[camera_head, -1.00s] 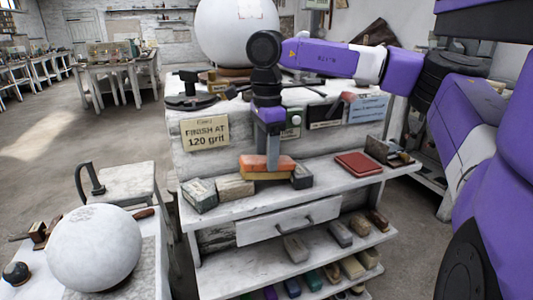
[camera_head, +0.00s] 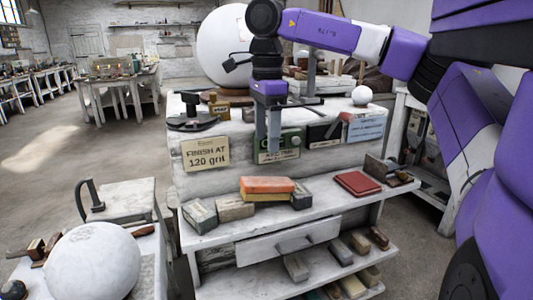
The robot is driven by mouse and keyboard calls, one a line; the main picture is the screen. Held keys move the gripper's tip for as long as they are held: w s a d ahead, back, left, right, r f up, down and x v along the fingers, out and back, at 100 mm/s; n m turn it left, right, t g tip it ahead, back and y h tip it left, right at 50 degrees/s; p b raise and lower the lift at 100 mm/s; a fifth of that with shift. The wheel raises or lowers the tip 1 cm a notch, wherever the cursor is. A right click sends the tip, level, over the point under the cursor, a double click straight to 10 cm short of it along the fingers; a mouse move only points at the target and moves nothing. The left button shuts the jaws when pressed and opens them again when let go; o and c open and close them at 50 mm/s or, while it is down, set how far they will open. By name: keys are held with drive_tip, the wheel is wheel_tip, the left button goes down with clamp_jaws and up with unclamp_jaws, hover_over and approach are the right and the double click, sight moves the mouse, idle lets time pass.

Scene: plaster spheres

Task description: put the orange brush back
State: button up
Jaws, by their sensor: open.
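The orange brush (camera_head: 267,185), an orange block with a yellowish lower part, lies on the white shelf (camera_head: 345,205) of the workbench. It sits in a row between a grey-brown block (camera_head: 234,208) on its left and a dark grey block (camera_head: 301,195) on its right. My gripper (camera_head: 273,149) points down above and behind the brush in the picture, clear of it. Its fingers are open and empty, in front of the green box with a label (camera_head: 279,146).
A sign reading "FINISH AT 120 grit" (camera_head: 206,153) stands at left. A red book-like object (camera_head: 357,184) lies on the shelf at right. A large plaster sphere (camera_head: 222,48) stands behind. More blocks (camera_head: 340,252) lie below.

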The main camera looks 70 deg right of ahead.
drive_tip(key=shift+r, duration=1.25)
